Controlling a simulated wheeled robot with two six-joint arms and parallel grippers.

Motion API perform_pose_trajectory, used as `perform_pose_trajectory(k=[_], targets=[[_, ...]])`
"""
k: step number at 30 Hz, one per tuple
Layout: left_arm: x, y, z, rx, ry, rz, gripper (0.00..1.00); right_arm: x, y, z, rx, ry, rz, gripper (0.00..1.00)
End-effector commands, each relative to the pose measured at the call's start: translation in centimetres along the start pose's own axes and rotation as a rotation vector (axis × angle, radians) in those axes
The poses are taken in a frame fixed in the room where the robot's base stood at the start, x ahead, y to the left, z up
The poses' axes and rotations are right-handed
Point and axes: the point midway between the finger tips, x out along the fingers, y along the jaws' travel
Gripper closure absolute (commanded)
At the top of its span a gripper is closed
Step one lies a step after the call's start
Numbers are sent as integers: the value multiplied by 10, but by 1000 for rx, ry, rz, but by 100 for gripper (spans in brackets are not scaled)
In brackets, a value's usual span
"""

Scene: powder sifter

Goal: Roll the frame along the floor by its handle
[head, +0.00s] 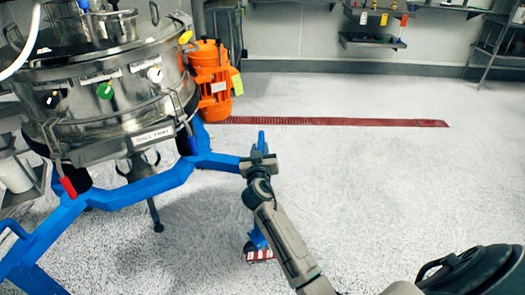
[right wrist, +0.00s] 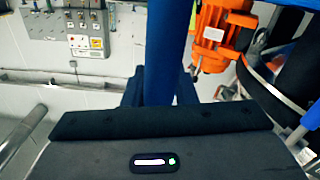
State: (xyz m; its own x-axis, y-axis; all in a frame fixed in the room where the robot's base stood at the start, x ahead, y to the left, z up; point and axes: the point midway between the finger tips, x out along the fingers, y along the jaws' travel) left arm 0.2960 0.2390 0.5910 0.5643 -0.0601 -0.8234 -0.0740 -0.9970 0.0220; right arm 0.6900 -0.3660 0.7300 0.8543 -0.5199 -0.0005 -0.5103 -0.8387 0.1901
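The blue frame (head: 150,187) carries a round steel sifter (head: 95,85) at the left of the head view. The frame's bars spread over the floor, and one reaches my right gripper (head: 259,163). A blue upright handle bar (head: 262,140) stands there; it also fills the middle of the right wrist view (right wrist: 167,45). My right gripper's dark fingers lie against both sides of this bar, shut on it. The gripper hides part of the bar, and below my arm a blue foot (head: 257,240) meets the floor. My left gripper is not in view.
An orange motor (head: 210,75) sits beside the sifter. A red drain strip (head: 330,121) crosses the floor behind. The pale floor to the right is open. Shelves (head: 375,40) hang on the back wall, and a dark rounded object (head: 475,270) is at the bottom right.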

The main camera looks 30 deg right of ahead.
Motion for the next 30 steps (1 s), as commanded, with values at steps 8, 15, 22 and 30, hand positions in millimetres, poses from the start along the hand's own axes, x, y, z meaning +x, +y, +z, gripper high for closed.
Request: perform_pose_trajectory(k=[8,15,22,30], targets=[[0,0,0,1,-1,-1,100,0,0,-1,1,0,0,59],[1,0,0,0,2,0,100,-13,-1,1,1,-1,0,59],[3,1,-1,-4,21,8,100,-58,-2,0,4,-1,-1,59],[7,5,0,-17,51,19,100,-100,-4,0,2,-1,-2,59]])
